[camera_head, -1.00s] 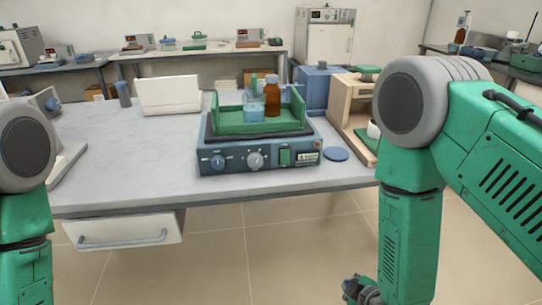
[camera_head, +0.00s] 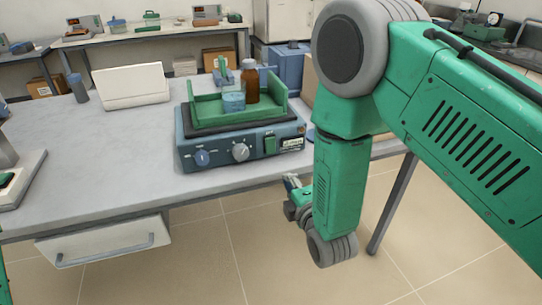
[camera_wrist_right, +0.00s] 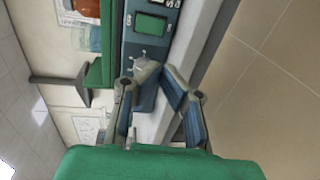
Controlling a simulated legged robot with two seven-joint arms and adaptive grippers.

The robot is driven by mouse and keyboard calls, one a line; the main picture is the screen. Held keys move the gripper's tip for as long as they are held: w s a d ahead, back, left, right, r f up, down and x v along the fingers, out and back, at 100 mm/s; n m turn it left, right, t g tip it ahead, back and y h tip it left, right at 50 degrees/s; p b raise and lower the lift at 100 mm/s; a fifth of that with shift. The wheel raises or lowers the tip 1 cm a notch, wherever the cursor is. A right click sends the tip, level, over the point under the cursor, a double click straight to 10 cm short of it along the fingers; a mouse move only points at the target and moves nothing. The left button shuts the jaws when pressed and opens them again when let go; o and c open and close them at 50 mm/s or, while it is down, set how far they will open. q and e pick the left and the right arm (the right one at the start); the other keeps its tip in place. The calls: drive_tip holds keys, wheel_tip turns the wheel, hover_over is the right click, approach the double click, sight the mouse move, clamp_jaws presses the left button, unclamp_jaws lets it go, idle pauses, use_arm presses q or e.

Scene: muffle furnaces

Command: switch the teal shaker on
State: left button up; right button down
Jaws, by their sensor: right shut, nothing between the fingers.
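The teal shaker (camera_head: 225,160) stands at the table's front edge, carrying a green tray (camera_head: 222,115) with a blue-filled beaker (camera_head: 233,101) and a brown bottle (camera_head: 251,85). Its front has a blue knob (camera_head: 202,158), a grey knob (camera_head: 240,152) and a green rocker switch (camera_head: 270,146). My right gripper (camera_head: 291,181) is shut and empty, low in front of the shaker's right end, apart from it. In the right wrist view, the gripper (camera_wrist_right: 150,85) points at the front panel; the green switch (camera_wrist_right: 151,23) and grey knob (camera_wrist_right: 147,70) show beyond the fingers. My left gripper is out of view.
A white box-like object (camera_head: 130,86) and a dark cylinder (camera_head: 77,88) stand at the back left of the table (camera_head: 100,155). A blue box (camera_head: 285,68) is behind the shaker. A drawer (camera_head: 105,240) hangs below. The tabletop left of the shaker is clear.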

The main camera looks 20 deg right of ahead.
drive_tip(key=b, duration=0.1)
approach(272, 152)
drive_tip(key=w, duration=0.2)
drive_tip(key=w+f, duration=0.1)
drive_tip(key=w, duration=0.1)
drive_tip(key=shift+w+d, duration=0.15)
drive_tip(key=shift+w, duration=0.15)
drive_tip(key=w, duration=0.3)
drive_tip(key=shift+a+f, duration=0.1)
drive_tip(key=shift+a, duration=0.3)
drive_tip(key=shift+w+a, duration=0.2)
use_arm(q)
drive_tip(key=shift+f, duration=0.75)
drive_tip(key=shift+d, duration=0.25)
use_arm(e)
drive_tip(key=shift+d, duration=0.25)
